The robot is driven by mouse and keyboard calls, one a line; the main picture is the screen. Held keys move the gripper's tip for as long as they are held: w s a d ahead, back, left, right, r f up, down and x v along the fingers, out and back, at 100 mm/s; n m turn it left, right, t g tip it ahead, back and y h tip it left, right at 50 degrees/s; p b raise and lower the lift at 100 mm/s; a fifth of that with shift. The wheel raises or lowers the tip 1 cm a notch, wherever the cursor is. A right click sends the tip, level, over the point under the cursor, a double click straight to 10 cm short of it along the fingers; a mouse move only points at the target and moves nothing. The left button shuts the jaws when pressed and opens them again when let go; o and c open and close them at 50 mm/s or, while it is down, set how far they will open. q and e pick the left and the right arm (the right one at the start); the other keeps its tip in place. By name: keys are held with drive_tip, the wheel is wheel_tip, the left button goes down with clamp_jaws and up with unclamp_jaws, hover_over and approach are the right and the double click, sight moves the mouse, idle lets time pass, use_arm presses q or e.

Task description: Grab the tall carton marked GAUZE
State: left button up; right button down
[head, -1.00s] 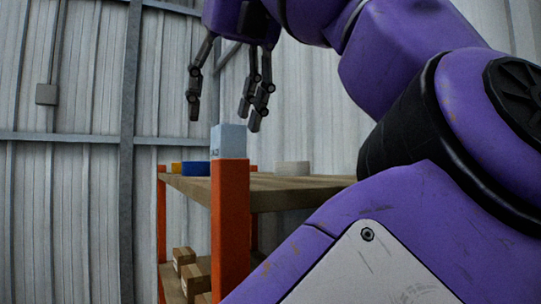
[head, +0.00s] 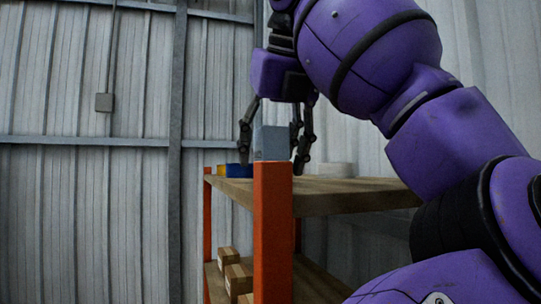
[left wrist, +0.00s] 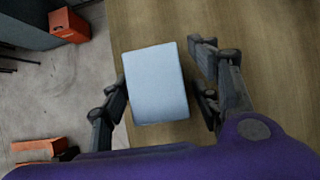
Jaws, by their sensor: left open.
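A tall pale blue-grey carton (head: 272,143) stands upright at the near corner of the wooden shelf top, behind the orange post. Its lettering cannot be read now. In the left wrist view the carton (left wrist: 158,85) shows from above, its plain top between the fingers. My left gripper (head: 272,160) points down with its fingers open on either side of the carton; it also shows in the left wrist view (left wrist: 162,95). The left finger looks very close to the carton, and I cannot tell whether it touches. My right gripper is not in view.
The orange post (head: 273,230) rises at the shelf's (head: 355,192) near corner. A blue roll (head: 238,170) and a pale round item (head: 336,169) are farther back on the top. Brown boxes (head: 238,279) sit on the lower shelf. The wooden top beside the carton is clear.

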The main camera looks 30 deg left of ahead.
use_arm(q)
drive_tip(key=shift+s, duration=0.1)
drive_tip(key=shift+c, duration=0.5)
drive_tip(key=c, duration=1.1)
drive_tip(key=shift+r, duration=0.1)
